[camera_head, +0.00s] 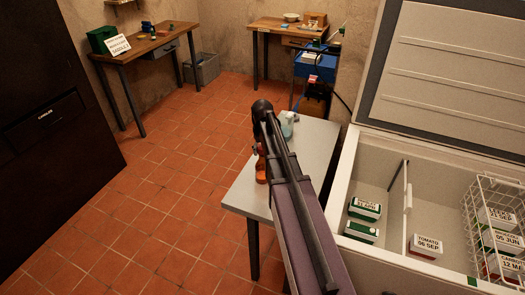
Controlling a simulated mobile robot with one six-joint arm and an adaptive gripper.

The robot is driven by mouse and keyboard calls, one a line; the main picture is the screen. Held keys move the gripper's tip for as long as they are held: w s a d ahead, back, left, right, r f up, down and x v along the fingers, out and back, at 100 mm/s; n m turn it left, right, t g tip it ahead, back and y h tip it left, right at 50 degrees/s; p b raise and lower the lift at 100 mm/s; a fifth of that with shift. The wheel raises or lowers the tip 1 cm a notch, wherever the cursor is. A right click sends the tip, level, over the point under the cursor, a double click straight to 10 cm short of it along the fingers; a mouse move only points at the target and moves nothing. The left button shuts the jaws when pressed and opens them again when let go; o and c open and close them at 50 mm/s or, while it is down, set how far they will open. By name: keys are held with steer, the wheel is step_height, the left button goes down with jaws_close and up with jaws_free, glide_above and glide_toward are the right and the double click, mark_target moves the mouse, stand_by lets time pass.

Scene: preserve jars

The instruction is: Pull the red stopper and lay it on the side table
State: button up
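I cannot make out a red stopper for certain in the head view. A grey side table (318,140) stands in the middle, beside the open white chest freezer (345,190). A small orange-red object (261,167), perhaps a bottle or jar, shows at the table's left edge, partly hidden by my arm. A pale teal, clear jar (287,126) stands near the table's far edge. My arm reaches from the bottom over the table to a dark joint. My gripper cannot be made out beyond that joint.
The freezer holds labelled boxes (426,246), a white wire basket (490,188) and a divider (397,195); its lid (455,75) is raised. Wooden tables (150,44) (272,27) and a blue cart (316,66) stand behind. A dark cabinet (50,120) is left. The tiled floor between is clear.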

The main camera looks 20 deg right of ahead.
steer(key=c, duration=0.4)
steer(key=o, duration=0.5)
jaws_close()
steer(key=shift+r, duration=0.1)
steer(key=shift+r+p, duration=0.5)
steer(key=shift+p, duration=0.15)
steer(key=shift+r, duration=0.25)
steer(key=shift+r+p, duration=1)
steer(key=shift+p, duration=0.2)
steer(key=shift+r, duration=0.1)
